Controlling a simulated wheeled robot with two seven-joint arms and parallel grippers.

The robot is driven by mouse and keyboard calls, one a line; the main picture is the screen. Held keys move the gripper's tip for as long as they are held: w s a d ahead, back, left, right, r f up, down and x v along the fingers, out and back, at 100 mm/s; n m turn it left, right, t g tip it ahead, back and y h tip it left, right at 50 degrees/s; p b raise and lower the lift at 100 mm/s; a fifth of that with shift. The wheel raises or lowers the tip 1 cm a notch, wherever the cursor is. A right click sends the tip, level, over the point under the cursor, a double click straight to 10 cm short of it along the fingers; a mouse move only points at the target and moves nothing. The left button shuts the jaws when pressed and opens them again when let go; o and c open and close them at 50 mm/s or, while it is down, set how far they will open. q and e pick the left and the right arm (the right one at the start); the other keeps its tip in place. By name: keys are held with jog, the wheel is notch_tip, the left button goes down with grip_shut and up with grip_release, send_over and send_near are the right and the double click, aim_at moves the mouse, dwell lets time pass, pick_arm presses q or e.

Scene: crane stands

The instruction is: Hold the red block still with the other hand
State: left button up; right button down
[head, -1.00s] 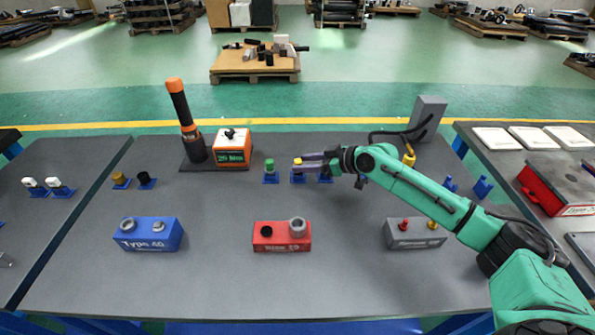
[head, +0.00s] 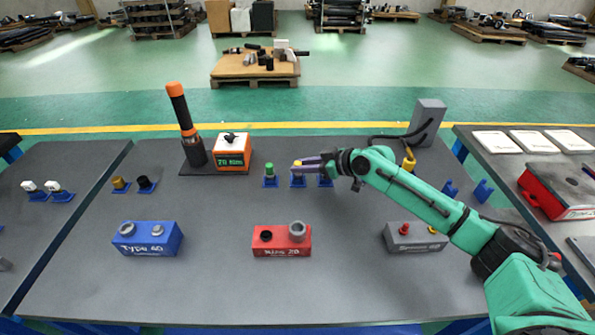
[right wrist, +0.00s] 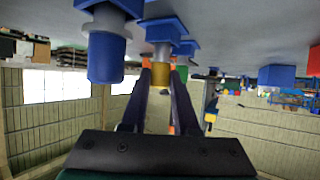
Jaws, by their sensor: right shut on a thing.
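The red block (head: 268,250) sits on the front middle of the grey table, with a black round part and a grey ring on its top. No gripper touches it. My right gripper (head: 300,166) is at the row of small blue stands behind the block. It is shut on a yellow-topped part (head: 297,162), which still sits at its blue stand. In the right wrist view the yellow part (right wrist: 161,62) shows between the two fingertips (right wrist: 161,76), with a blue part (right wrist: 107,57) to its left. My left gripper is not in view.
A blue block (head: 148,248) stands left of the red block and a grey block (head: 415,243) right of it. A green-topped part (head: 269,169) is just left of my right gripper. An orange box (head: 232,160) and a tall black-orange tool (head: 180,108) stand further back. The table around the red block is clear.

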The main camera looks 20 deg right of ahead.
jog(key=shift+r+p, duration=1.45)
jog(key=shift+r, duration=0.75)
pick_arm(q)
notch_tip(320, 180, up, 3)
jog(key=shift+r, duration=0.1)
